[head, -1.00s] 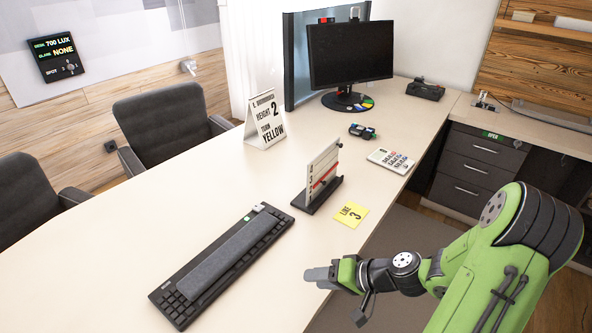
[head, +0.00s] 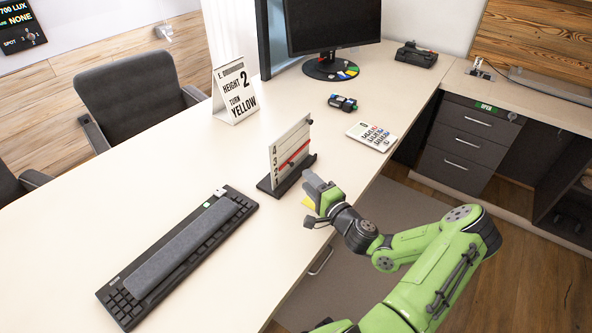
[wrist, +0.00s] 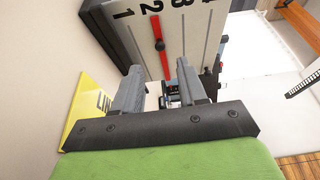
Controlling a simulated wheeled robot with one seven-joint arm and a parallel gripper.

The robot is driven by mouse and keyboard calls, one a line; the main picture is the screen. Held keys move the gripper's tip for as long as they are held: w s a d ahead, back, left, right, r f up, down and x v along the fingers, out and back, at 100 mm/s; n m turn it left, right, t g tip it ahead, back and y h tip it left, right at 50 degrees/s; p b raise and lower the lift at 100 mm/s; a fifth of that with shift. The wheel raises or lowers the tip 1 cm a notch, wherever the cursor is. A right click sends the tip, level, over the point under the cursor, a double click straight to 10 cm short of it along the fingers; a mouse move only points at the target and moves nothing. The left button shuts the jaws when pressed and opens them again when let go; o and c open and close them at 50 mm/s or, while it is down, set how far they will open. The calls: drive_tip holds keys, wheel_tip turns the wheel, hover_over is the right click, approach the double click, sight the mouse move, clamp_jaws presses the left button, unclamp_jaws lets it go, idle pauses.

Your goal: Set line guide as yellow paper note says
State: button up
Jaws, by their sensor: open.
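The line guide is an upright white board (head: 288,148) on a black base (head: 265,185), with numbers down one edge. Its red bar (head: 296,155) crosses the board. In the wrist view the red bar (wrist: 160,42) lies by the number 2, with a small dark knob on it. My gripper (head: 316,187) is beside the guide at its near right. In the wrist view my gripper (wrist: 160,66) is open and empty, its fingers pointing toward the board's lower part. The yellow note (head: 308,203) is mostly hidden by my gripper; part of its lettering shows in the wrist view (wrist: 88,108).
A keyboard (head: 180,255) with a grey rest lies left of the guide. A white flip card (head: 236,92) reads height 2, turn yellow. A calculator (head: 371,136), a small dark device (head: 342,103) and a monitor (head: 335,22) stand farther back.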

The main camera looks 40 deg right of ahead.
drive_tip(key=w, duration=0.7)
drive_tip(key=shift+d, duration=0.1)
drive_tip(key=shift+c, duration=0.4)
clamp_jaws()
